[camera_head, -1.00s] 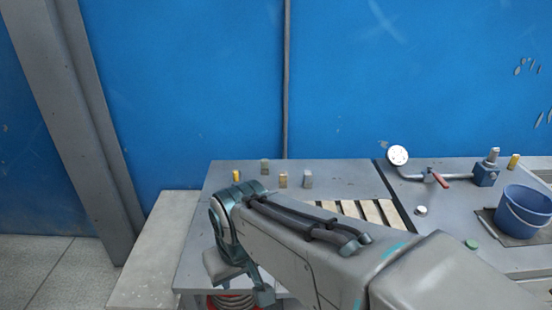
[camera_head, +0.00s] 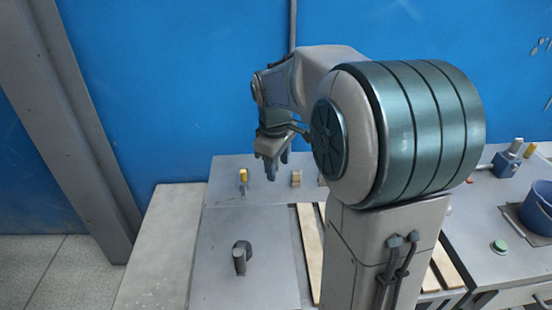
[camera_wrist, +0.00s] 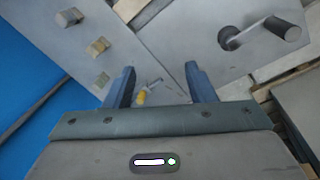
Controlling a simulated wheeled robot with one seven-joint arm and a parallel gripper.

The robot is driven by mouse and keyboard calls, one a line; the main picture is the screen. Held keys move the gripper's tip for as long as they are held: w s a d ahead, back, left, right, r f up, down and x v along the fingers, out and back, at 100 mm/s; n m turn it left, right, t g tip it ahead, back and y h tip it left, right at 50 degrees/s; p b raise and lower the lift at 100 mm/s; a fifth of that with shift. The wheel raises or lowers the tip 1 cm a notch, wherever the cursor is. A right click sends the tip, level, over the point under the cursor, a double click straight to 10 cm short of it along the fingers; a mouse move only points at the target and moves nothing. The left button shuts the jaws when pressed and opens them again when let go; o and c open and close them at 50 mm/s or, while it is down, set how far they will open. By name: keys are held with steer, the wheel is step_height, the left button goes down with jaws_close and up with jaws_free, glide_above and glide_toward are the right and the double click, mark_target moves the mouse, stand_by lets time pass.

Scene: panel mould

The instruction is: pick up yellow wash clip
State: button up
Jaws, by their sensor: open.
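A small yellow clip (camera_head: 243,175) stands upright on the far left of the grey bench in the head view. In the wrist view a yellow clip (camera_wrist: 142,97) with a grey part beside it shows between my two fingers, nearer the left one. My gripper (camera_head: 277,170) points down above the bench, just right of the yellow clip in the head view. Its fingers (camera_wrist: 158,76) are spread apart with nothing held. The height gap between fingers and clip is hard to judge.
Tan and grey clips (camera_head: 296,178) stand right of my gripper; my arm hides part of this row. A crank handle (camera_head: 240,260) sits on a plate in front. A second yellow piece (camera_head: 530,150) and a blue bucket (camera_head: 540,212) are at right. A blue wall (camera_head: 180,90) rises behind.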

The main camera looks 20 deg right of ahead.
steer(key=w+d+f+n, duration=0.35)
steer(key=w+d, duration=0.25)
steer(key=w, duration=0.3)
steer(key=n+g+y+p, duration=0.1)
steer(key=n, duration=0.2)
glide_above(297, 171)
step_height(297, 171, down, 3)
steer(key=f, duration=0.6)
steer(key=f+p, duration=0.1)
steer(key=f, duration=0.1)
steer(key=shift+s+a+f, duration=0.25)
steer(key=shift+s+f, duration=0.05)
steer(key=shift+f, duration=0.1)
steer(key=shift+w+d+f+p, duration=0.15)
steer(key=shift+f+p, duration=0.3)
steer(key=shift+f, duration=0.9)
steer(key=shift+w+f+p, duration=0.15)
steer(key=shift+f+p, duration=0.25)
steer(key=shift+f, duration=0.9)
steer(key=c, duration=1.1)
